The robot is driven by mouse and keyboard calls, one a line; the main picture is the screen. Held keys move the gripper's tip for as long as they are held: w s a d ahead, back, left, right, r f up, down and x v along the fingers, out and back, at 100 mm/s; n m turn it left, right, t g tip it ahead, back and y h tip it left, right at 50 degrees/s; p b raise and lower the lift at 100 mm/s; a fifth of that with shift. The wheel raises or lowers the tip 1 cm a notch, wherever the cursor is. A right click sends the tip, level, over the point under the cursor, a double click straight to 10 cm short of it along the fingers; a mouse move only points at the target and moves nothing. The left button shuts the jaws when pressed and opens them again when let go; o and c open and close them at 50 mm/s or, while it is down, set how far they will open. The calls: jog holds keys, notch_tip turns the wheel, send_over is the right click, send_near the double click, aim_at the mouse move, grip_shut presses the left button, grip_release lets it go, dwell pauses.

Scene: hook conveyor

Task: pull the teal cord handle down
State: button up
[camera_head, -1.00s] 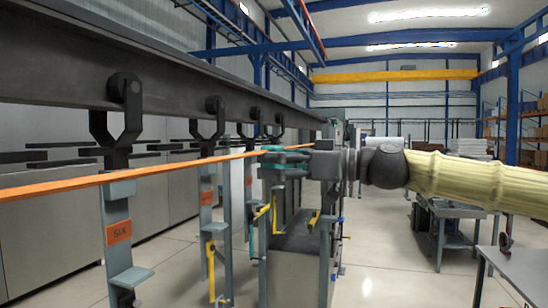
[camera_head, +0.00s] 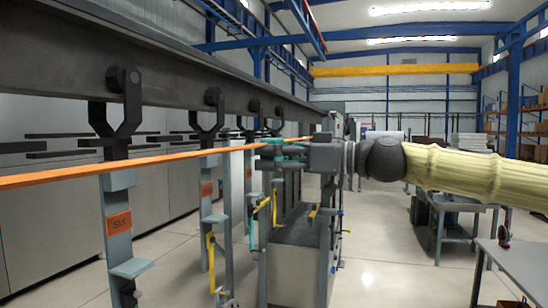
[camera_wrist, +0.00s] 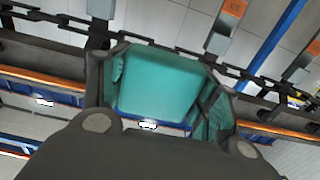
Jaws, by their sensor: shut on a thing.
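The teal handle shows in the wrist view as a teal block (camera_wrist: 165,88) between the two dark fingers of my gripper (camera_wrist: 165,75), which is shut on it. In the head view my gripper (camera_head: 280,152) points left from the end of my arm, at the height of the orange cord (camera_head: 130,165). Teal parts show at its fingertips, but handle and fingers are hard to tell apart there. The cord runs close by the gripper and shows on both sides of it in the wrist view.
A dark overhead rail (camera_head: 60,60) carries several black hooks (camera_head: 122,100) with grey hangers, one with an orange SIX label (camera_head: 118,223). A grey box (camera_head: 300,265) stands under the gripper. A table (camera_head: 520,268) is at the right. Open floor lies between.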

notch_tip(320, 180, down, 5)
jog(key=b, duration=0.6)
jog(key=shift+b, duration=0.35)
jog(key=o, duration=1.5)
jog(key=shift+c, duration=0.2)
jog(key=v, duration=1.2)
